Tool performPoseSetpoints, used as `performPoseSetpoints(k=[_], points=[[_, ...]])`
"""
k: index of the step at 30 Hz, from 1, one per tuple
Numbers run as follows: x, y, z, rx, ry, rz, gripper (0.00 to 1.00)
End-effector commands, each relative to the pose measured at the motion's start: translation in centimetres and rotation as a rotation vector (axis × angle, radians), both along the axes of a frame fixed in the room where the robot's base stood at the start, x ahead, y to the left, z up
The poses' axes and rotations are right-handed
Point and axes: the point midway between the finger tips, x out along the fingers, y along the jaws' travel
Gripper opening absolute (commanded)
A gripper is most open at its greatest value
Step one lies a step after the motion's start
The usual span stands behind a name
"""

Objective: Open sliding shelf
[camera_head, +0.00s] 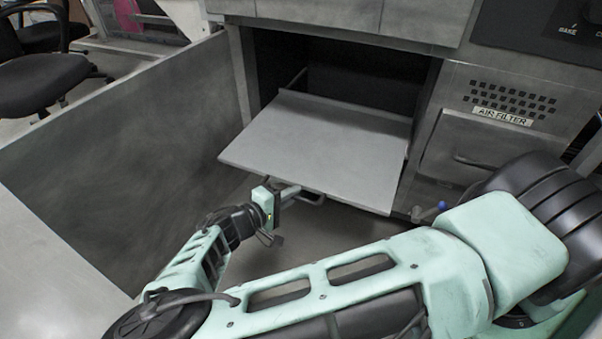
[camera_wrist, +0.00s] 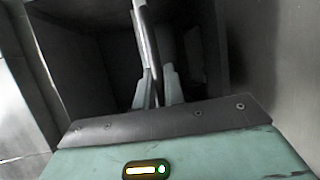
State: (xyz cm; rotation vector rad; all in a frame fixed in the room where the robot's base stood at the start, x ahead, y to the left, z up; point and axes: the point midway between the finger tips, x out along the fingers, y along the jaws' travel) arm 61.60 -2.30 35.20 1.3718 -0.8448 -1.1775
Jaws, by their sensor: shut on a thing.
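The sliding shelf (camera_head: 310,145) is a flat grey panel, standing well out of the dark cabinet opening (camera_head: 350,75). A handle (camera_head: 313,200) shows under its front edge. My gripper (camera_head: 290,192) is at the front edge, left of its middle. In the wrist view, my gripper (camera_wrist: 156,88) has its two pale fingers on either side of a thin grey piece, and the shelf (camera_wrist: 146,40) appears nearly edge-on beyond them. The fingers are shut on the shelf's front handle; the exact contact is hard to see.
A grey panel wall (camera_head: 150,125) stands to the left and a pale counter (camera_head: 45,260) is at lower left. A closed drawer (camera_head: 465,155) and an air filter grille (camera_head: 510,98) are on the right. Open floor shows below the shelf.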

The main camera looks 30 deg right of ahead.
Motion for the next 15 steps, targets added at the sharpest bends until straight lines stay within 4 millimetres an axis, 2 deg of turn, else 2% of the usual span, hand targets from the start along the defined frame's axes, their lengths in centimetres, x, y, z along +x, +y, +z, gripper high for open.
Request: performPoseSetpoints(k=[6, 15], points=[[-1.2, 1.6, 0.1, -0.001, -0.001, -0.001, 0.00], [-1.4, 1.8, 0.0, 0.000, -0.001, -0.001, 0.00]])
